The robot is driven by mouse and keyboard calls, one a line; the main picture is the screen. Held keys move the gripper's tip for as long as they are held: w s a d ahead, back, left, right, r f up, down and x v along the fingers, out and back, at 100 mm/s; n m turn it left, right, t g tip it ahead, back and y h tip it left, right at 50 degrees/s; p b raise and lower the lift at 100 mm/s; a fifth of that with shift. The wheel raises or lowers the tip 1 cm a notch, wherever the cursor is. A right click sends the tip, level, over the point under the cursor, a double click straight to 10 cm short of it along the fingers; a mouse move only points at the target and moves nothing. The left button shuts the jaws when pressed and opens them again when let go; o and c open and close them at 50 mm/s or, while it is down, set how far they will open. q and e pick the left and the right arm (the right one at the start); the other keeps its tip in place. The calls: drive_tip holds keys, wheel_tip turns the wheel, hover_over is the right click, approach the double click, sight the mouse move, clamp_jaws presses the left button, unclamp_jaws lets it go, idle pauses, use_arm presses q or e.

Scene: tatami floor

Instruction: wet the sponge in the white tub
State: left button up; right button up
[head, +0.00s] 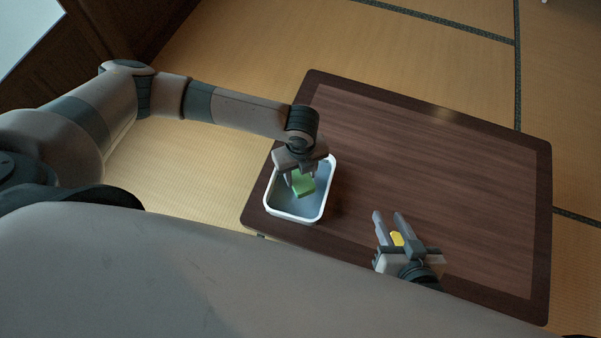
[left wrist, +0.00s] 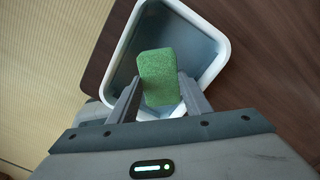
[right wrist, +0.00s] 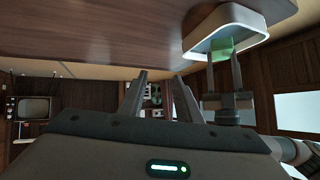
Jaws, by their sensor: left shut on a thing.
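The white tub (head: 292,217) stands on the low table near its left edge, with a grey-blue inside. My left gripper (head: 302,182) is shut on the green sponge (head: 304,188) and holds it over the tub's opening, pointing down. The left wrist view shows the sponge (left wrist: 157,72) between the two fingers, inside the outline of the tub (left wrist: 208,80). I cannot tell whether the sponge touches the water. My right gripper (head: 389,214) is open and empty, low by the table's front edge, right of the tub. Its parted fingers show in the right wrist view (right wrist: 158,85).
The dark wooden table (head: 430,170) is clear across its middle and back. A small yellow patch (head: 397,238) shows between my right gripper's fingers in the head view; I cannot tell what it is. Tatami floor (head: 430,50) surrounds the table. An old television (right wrist: 34,107) stands far off.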

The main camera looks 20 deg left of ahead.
use_arm(q)
drive_tip(key=shift+f+b, duration=1)
drive_tip(key=shift+b, duration=0.15)
drive_tip(key=shift+f+b, duration=0.45)
drive_tip(key=shift+b, duration=0.15)
drive_tip(key=shift+f+b, duration=0.35)
drive_tip(key=shift+b, duration=0.1)
use_arm(e)
drive_tip(key=w+a+r+t+y, duration=0.1)
drive_tip(key=a+r+t, duration=0.1)
drive_tip(key=r+t, duration=0.2)
drive_tip(key=w+a+r+t+y, duration=0.1)
drive_tip(key=r+t, duration=0.4)
drive_tip(key=r, duration=0.6)
drive_tip(key=shift+a+t+y, duration=0.3)
drive_tip(key=shift+a+y, duration=0.1)
drive_tip(key=shift+y, duration=0.3)
use_arm(q)
drive_tip(key=shift+f, duration=0.45)
use_arm(e)
drive_tip(key=shift+f, duration=0.1)
use_arm(q)
drive_tip(key=shift+s+f+p, duration=0.1)
drive_tip(key=shift+f+p, duration=0.05)
drive_tip(key=shift+p, duration=0.2)
use_arm(e)
drive_tip(key=shift+r, duration=0.45)
idle(1.2)
